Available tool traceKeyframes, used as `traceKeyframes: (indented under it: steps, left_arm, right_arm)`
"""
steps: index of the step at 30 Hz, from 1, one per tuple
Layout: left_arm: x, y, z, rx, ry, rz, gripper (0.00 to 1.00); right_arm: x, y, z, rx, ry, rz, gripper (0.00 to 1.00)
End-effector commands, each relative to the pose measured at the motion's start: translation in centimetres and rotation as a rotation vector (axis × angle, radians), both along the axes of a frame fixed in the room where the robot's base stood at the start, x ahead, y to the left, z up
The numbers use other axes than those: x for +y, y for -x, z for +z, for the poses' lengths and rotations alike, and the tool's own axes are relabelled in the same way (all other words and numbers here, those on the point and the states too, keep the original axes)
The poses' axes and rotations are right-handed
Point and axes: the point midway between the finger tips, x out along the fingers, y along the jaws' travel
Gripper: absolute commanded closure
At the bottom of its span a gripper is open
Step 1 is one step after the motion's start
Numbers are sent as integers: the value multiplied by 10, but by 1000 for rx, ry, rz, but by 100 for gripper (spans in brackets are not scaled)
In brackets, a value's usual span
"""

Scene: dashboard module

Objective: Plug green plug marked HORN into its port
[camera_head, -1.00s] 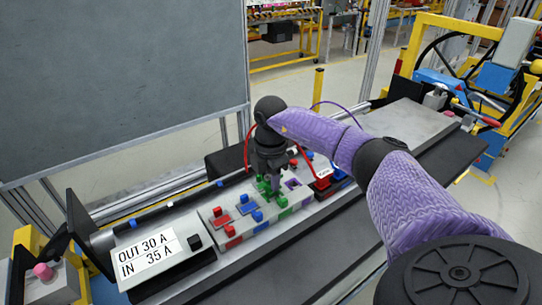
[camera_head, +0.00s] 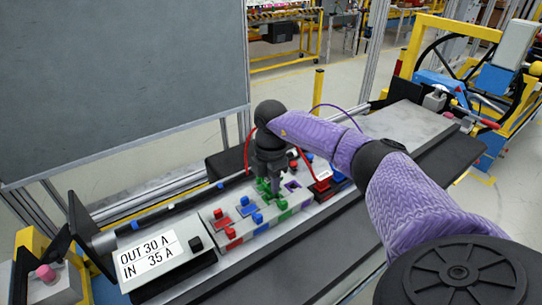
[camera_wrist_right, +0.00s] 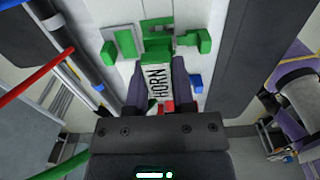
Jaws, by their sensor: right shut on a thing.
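The green plug marked HORN (camera_wrist_right: 157,82) sits between the fingers of my right gripper (camera_wrist_right: 158,70), which is shut on it. Its label faces the right wrist camera. In the head view, my right gripper (camera_head: 272,186) points down at the green section of the grey dashboard module (camera_head: 232,242). A green port-like frame (camera_wrist_right: 156,25) lies just beyond the plug in the wrist view. The gripper and plug partly hide this area, and I cannot tell whether the plug is seated in it. My left gripper is not in view.
Red plugs (camera_head: 218,212) and blue plugs (camera_head: 258,218) stand beside the green section. A purple port (camera_head: 293,185) lies to its right. A display box reading OUT 30 A, IN 35 A (camera_head: 160,262) stands at the left end. A red cable (camera_head: 248,150) arches behind my gripper.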

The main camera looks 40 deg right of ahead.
Motion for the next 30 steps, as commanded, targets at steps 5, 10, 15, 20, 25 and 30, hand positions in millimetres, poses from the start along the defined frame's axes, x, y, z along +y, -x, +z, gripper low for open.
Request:
traceKeyframes:
  steps: [5,10,15,20,25,30]
  left_arm:
    - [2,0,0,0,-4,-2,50]
    - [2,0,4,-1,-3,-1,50]
    - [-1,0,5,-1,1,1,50]
    - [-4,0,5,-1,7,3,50]
    - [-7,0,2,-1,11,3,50]
    - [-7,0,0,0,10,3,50]
  right_arm:
    - [0,0,0,0,0,0,100]
    - [0,0,1,1,0,0,100]
    - [0,0,0,1,0,0,100]
    - [0,0,0,1,0,0,100]
    - [0,0,-4,1,0,0,100]
    - [0,0,-8,1,0,0,100]
